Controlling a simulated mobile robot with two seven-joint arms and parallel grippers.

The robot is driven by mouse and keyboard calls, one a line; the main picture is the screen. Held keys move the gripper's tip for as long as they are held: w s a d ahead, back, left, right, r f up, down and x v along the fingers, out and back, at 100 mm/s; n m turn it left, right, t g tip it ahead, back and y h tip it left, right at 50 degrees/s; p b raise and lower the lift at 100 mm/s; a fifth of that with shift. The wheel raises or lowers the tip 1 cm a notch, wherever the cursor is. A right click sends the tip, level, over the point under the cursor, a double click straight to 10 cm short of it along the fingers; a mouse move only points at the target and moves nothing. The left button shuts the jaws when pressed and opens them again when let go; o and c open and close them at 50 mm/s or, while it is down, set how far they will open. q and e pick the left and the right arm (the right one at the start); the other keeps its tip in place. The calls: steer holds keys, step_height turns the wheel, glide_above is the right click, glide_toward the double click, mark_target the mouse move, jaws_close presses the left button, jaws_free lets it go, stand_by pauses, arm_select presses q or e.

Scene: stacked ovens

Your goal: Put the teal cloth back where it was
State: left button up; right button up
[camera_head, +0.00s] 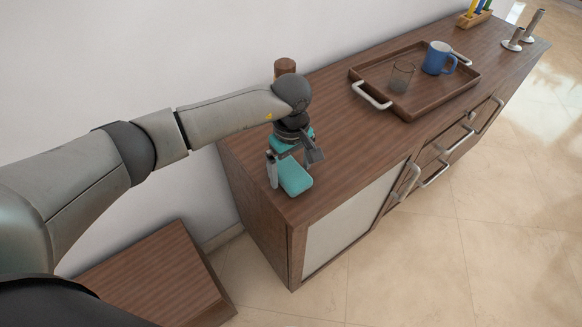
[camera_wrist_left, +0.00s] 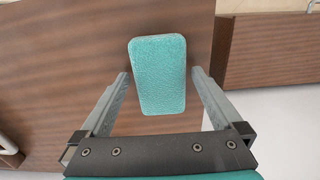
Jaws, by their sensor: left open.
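The teal cloth (camera_head: 297,181) is a small rounded block-like pad lying on the near left end of the wooden sideboard top. It shows whole in the left wrist view (camera_wrist_left: 158,65), on bare wood near the edge. My left gripper (camera_head: 293,171) is open just above it, pointing down. In the left wrist view my two fingers (camera_wrist_left: 159,73) stand on either side of the cloth with a gap on each side. I cannot tell how far the fingertips are above the wood. My right gripper is not in view.
A brown tray (camera_head: 416,104) with a glass (camera_head: 402,77) and a blue mug (camera_head: 437,58) stands farther along the sideboard (camera_head: 345,160). A wooden cylinder (camera_head: 285,67) is behind my left wrist. A lower wooden surface (camera_head: 150,270) lies at the lower left. Bare wood separates cloth and tray.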

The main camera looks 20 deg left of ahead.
mark_target(291, 172)
arm_select(q)
steer(key=shift+r, duration=0.1)
steer(key=shift+r, duration=0.35)
step_height(291, 172, up, 11)
steer(key=p, duration=0.1)
steer(key=shift+r+p, duration=0.2)
steer(key=shift+p, duration=0.15)
